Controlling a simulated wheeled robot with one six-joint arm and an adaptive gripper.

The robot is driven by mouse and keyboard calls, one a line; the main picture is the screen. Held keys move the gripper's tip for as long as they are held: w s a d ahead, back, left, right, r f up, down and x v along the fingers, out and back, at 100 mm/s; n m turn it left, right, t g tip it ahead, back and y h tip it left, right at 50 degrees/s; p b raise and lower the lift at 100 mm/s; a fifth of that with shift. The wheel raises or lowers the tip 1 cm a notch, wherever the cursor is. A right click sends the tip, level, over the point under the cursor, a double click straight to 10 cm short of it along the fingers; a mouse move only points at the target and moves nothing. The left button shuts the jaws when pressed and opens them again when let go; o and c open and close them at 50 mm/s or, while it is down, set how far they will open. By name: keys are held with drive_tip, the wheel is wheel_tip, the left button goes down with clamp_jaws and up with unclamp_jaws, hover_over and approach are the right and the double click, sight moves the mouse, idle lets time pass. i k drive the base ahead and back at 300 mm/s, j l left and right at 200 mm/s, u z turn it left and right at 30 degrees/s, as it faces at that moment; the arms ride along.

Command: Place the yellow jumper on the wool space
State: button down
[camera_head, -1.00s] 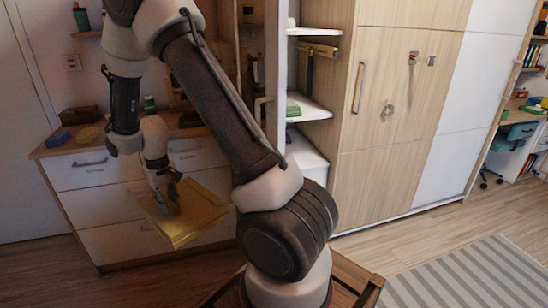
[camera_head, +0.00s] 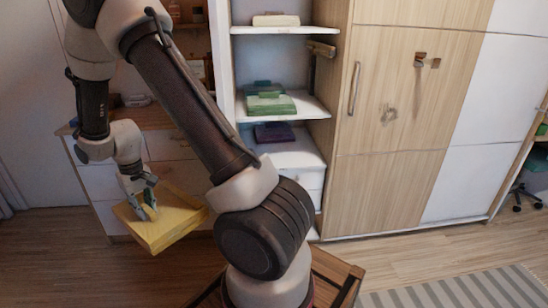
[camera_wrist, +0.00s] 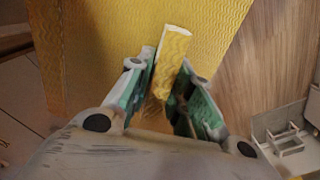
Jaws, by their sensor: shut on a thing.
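The yellow jumper (camera_head: 168,222) is a flat folded block with a raised strip on top. It hangs tilted in front of the white drawers, at the left in the head view. My gripper (camera_head: 147,205) is shut on that raised strip and holds the jumper in the air. In the wrist view the strip (camera_wrist: 172,62) sits between the green-lined fingers (camera_wrist: 160,100), with the broad yellow knit (camera_wrist: 95,50) beyond it. No label marks a wool space in these frames. An open shelf unit (camera_head: 325,118) holds folded piles, green ones (camera_head: 270,103) in the middle and a purple one (camera_head: 275,132) lower.
A cream folded item (camera_head: 276,19) lies on the top shelf. The closed wooden wardrobe door (camera_head: 390,120) stands right of the shelves. A dresser (camera_head: 178,146) is behind my arm. Wood floor (camera_head: 380,260) and a striped rug (camera_head: 450,292) lie at the right.

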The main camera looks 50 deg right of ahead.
sight(296, 166)
drive_tip(key=k+l+u, duration=0.1)
drive_tip(key=k, duration=0.2)
drive_tip(key=k+l+u, duration=0.1)
drive_tip(key=k, duration=0.25)
drive_tip(key=k+l, duration=0.1)
drive_tip(key=k, duration=0.35)
drive_tip(key=k+l, duration=0.1)
drive_tip(key=k, duration=0.3)
drive_tip(key=l+z, duration=0.15)
drive_tip(key=i+l+z, duration=0.6)
drive_tip(key=i, duration=0.25)
drive_tip(key=j, duration=0.1)
